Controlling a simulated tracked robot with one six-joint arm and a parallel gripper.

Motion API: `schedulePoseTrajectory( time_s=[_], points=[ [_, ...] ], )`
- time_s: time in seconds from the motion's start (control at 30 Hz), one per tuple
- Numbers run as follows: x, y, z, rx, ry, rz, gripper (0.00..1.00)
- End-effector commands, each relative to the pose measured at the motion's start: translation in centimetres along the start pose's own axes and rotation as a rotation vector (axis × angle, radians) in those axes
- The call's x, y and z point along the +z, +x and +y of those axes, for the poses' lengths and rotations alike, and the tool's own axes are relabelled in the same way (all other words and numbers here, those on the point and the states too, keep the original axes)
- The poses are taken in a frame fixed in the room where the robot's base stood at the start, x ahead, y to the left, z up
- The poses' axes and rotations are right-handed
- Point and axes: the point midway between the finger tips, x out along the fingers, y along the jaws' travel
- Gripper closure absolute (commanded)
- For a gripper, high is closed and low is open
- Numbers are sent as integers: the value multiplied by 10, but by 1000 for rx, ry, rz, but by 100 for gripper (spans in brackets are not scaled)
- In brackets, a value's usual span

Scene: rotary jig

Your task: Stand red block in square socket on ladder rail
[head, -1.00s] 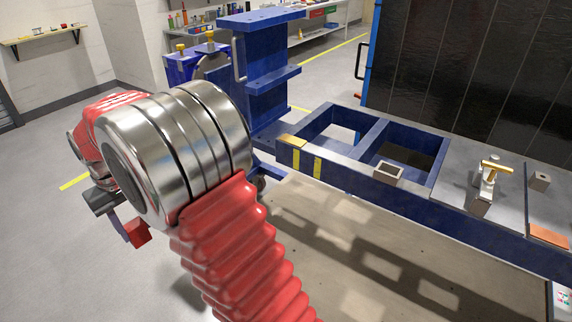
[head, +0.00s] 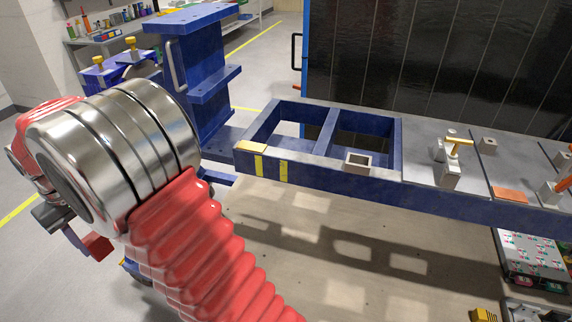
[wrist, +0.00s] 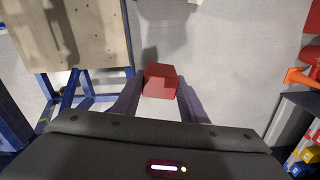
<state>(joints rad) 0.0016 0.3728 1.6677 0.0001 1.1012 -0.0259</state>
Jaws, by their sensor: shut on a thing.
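The red block (head: 97,245) is held by my gripper at the lower left of the head view. In the wrist view the red block (wrist: 160,82) sits between the two fingers of my gripper (wrist: 158,90), which is shut on it above the grey floor. In the head view most of my gripper is hidden behind my arm. The square socket (head: 358,161), a small open-topped grey box, stands on the front rail of the blue ladder frame (head: 330,174). The block is well left of the socket and apart from it.
A blue column with shelves (head: 196,75) rises at the ladder's left end. A toggle clamp (head: 452,160) stands on the grey plate to the right of the socket. A tan board (head: 330,250) lies below the frame. In the wrist view, blue legs (wrist: 70,105) stand at left.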

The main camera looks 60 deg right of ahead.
Motion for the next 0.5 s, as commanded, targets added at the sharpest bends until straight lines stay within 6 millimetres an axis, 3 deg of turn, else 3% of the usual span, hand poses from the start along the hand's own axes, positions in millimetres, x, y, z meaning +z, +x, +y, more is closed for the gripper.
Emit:
schedulePoseTrajectory(
  time_s=[0.33,0.5],
  points=[
    [0,-2,16,0,30,1,94],
    [1,-8,44,0,80,2,94]
  ],
)
